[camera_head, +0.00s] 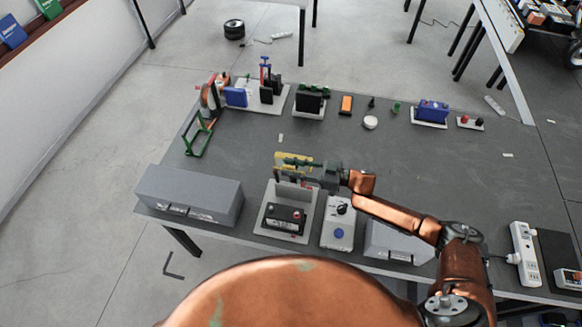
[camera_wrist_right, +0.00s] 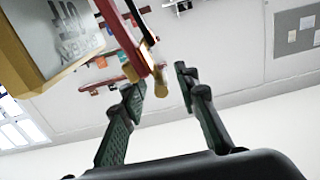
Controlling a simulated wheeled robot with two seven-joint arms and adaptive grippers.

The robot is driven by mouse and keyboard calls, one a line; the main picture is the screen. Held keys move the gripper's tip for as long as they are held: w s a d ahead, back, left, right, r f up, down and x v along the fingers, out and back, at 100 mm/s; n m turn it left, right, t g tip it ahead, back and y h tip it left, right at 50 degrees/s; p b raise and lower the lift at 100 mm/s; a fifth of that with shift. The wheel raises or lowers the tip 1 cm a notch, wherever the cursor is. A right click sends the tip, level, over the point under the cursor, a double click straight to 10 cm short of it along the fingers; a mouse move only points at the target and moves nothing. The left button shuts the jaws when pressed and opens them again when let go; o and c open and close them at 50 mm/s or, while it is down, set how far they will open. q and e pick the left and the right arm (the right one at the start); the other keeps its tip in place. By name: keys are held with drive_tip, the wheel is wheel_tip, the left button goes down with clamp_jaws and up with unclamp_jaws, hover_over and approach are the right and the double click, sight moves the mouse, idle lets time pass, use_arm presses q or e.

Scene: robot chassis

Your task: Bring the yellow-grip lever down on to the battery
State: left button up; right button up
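The black battery (camera_head: 285,217) with red on its top sits on a pale base plate (camera_head: 267,229) near the table's front edge. A yellow piece (camera_head: 291,158), apparently the lever's grip, stands raised behind the battery. My right gripper (camera_head: 302,172) is beside that yellow piece, partly overlapping it. In the right wrist view, the two fingers (camera_wrist_right: 160,88) are apart. A red bar with a yellowish end (camera_wrist_right: 158,80) shows near the gap, and a yellow-edged panel with lettering (camera_wrist_right: 60,40) is at upper left. I cannot tell if they touch. My left gripper is not seen.
A grey box (camera_head: 190,193) stands left of the base plate. A device with a blue button (camera_head: 338,222) and another grey box (camera_head: 397,240) stand right. A green frame (camera_head: 198,136) and several small items line the back. The table's middle right is clear.

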clamp_jaws()
idle(0.6)
